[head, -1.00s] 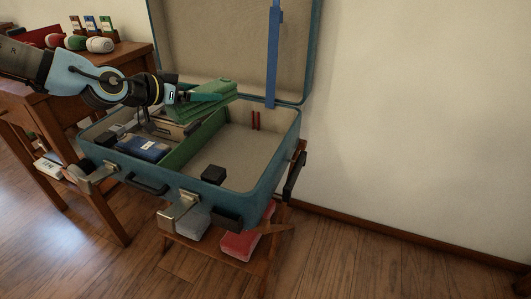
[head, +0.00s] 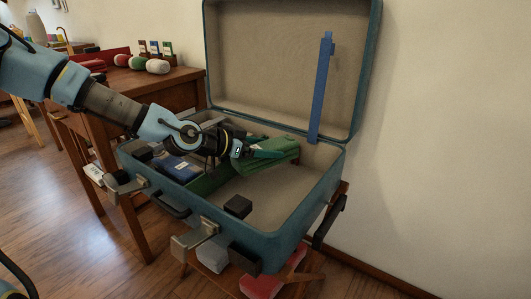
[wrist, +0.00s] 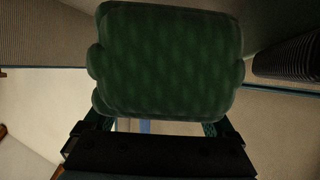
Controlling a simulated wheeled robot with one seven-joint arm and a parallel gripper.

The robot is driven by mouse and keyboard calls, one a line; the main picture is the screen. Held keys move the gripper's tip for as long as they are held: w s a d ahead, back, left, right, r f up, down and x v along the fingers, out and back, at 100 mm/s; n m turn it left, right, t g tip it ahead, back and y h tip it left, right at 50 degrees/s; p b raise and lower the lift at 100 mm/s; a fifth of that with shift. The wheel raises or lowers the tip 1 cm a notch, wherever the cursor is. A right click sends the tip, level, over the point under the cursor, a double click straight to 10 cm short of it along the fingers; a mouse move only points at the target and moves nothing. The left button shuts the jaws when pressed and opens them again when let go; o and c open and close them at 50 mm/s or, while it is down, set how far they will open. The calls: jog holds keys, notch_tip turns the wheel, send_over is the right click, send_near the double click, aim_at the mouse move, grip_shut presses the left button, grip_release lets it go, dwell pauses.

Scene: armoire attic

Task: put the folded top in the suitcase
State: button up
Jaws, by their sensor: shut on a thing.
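The folded top (head: 272,149) is a green folded cloth. It also fills the upper middle of the wrist view (wrist: 168,60). My gripper (head: 268,154) is shut on it, with a finger on each side in the wrist view. The top is held over the open suitcase (head: 270,238), a teal case with a beige lining, near the green divider. I cannot tell whether the top touches the lining or the divider. The lid (head: 275,60) stands open at the back, with a blue strap (head: 321,90) hanging on it.
A dark blue box (head: 178,168) and other items lie in the left compartment. A small black block (head: 238,206) sits near the front wall. The right compartment floor is mostly bare. A wooden desk (head: 165,82) with colored rolls stands at left.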

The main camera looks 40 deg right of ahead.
aim_at(258, 147)
jog(key=shift+f, duration=0.3)
jog(key=shift+f, duration=0.4)
jog(key=shift+f+b, duration=0.15)
jog(key=shift+b, duration=0.15)
jog(key=o, duration=1.2)
jog(key=shift+r+p, duration=0.3)
jog(key=shift+r, duration=0.15)
jog(key=p+v, duration=0.1)
jog(key=v, duration=0.5)
jog(key=shift+r+p, duration=0.2)
jog(key=shift+p, duration=0.1)
jog(key=shift+w+a+r, duration=0.1)
jog(key=shift+a+r, duration=0.1)
jog(key=shift+a, duration=0.5)
